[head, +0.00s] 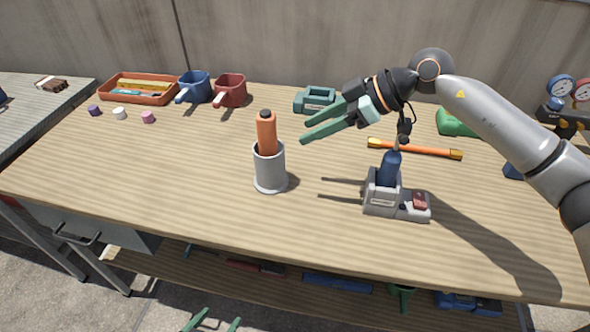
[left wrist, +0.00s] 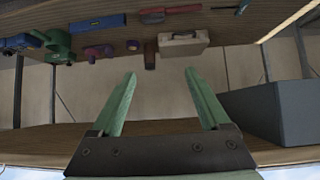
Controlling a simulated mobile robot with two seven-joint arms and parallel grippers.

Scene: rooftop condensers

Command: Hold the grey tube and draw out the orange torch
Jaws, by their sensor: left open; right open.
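The orange torch (head: 266,133) stands upright in the grey tube (head: 270,168) on the wooden bench; its upper part and dark end stick out of the top. The lower part is hidden inside the tube. My right gripper (head: 306,131) is open and empty above the bench, to the right of the torch and apart from it, with its fingers pointing left. My left gripper (head: 211,320) shows only its green fingertips at the bottom edge, below and in front of the bench. In the left wrist view it (left wrist: 158,76) is open with nothing between its fingers.
A grey charger (head: 382,205) with a blue item stands right of the tube. An orange bar (head: 415,149) lies behind it. The bench front left is clear.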

